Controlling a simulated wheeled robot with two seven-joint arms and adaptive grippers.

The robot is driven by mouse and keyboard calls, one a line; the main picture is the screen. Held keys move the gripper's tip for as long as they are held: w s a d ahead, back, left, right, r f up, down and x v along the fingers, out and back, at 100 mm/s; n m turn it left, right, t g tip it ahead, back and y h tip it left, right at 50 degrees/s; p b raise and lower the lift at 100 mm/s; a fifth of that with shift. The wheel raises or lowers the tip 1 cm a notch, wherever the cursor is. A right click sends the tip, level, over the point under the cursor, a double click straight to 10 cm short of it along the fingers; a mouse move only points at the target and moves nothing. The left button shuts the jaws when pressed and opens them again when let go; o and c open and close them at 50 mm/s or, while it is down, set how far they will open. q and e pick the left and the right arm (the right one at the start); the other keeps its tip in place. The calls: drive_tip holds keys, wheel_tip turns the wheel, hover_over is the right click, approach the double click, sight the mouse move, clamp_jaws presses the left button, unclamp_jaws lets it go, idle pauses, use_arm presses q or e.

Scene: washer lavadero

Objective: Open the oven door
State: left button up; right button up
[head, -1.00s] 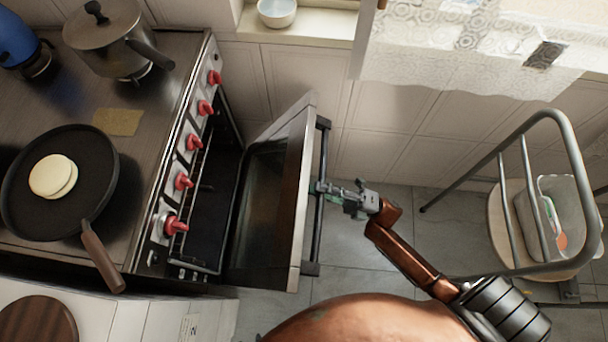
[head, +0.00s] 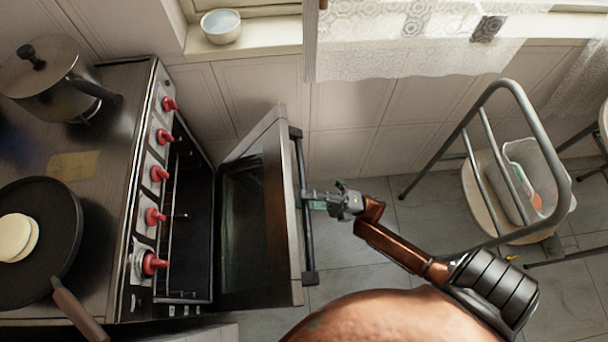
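The oven door (head: 245,215) hangs open, tilted down and out from the oven front, with the dark oven cavity (head: 188,210) showing behind it. Its dark bar handle (head: 304,240) runs along the door's outer edge. My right gripper (head: 310,198) is at the middle of this handle, with its fingers around the bar and seemingly closed on it; the fingertips are partly hidden by the bar. My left gripper is not in view.
The stove top carries a pan (head: 50,225) with pancakes and a pot (head: 45,80). Red knobs (head: 155,263) line the stove front. A metal-framed chair (head: 560,165) holding a bin (head: 525,175) stands at the right. Tiled floor (head: 350,260) lies clear between door and chair.

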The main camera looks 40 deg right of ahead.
drive_tip(key=v, duration=1.2)
drive_tip(key=shift+c, duration=0.3)
